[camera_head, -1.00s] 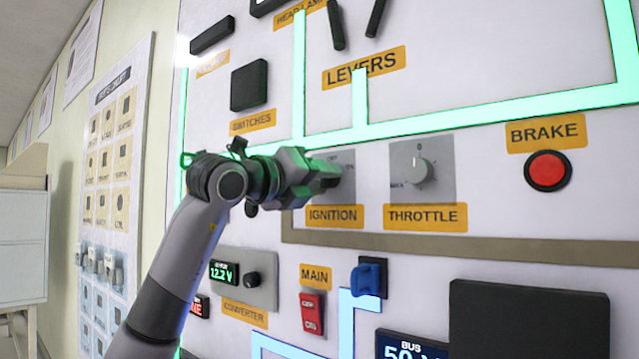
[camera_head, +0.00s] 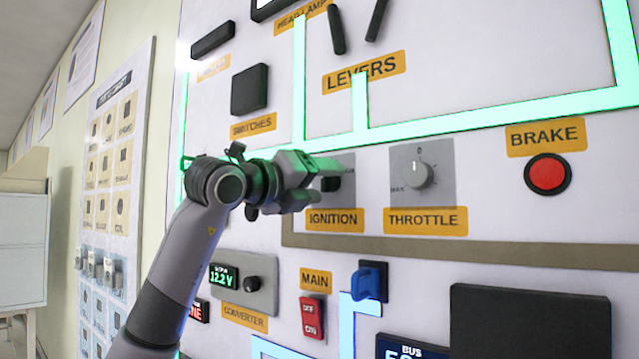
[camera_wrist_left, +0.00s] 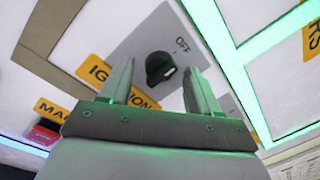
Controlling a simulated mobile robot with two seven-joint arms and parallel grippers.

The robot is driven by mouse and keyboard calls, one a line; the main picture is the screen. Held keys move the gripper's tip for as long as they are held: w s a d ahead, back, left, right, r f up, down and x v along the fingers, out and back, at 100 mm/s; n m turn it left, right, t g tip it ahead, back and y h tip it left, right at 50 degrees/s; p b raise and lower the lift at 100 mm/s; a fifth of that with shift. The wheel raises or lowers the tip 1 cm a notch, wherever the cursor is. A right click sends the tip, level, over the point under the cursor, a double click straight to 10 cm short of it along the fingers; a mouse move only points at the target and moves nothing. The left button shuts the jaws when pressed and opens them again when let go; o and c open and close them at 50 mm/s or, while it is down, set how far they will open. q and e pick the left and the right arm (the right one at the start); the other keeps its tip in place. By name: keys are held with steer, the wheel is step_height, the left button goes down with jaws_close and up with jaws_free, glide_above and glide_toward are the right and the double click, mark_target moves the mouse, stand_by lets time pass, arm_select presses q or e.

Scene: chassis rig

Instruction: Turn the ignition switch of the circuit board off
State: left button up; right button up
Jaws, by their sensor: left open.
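The ignition switch is a black rotary knob on a grey plate, above the orange IGNITION label (camera_head: 335,219). In the head view my left gripper (camera_head: 328,180) is in front of that plate and partly covers the knob (camera_head: 331,184). My right gripper is in no view.
Right of the ignition plate are the throttle knob (camera_head: 418,174) and the red brake button (camera_head: 548,173). Below are the red MAIN switch (camera_head: 312,317), a blue switch (camera_head: 369,281) and a converter dial (camera_head: 253,284). Levers (camera_head: 336,28) stick out above.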

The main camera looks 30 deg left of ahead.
arm_select(q)
steer(key=s+b, duration=0.1)
steer(key=s, duration=0.6)
steer(key=shift+a+f, duration=0.25)
steer(key=shift+a, duration=0.2)
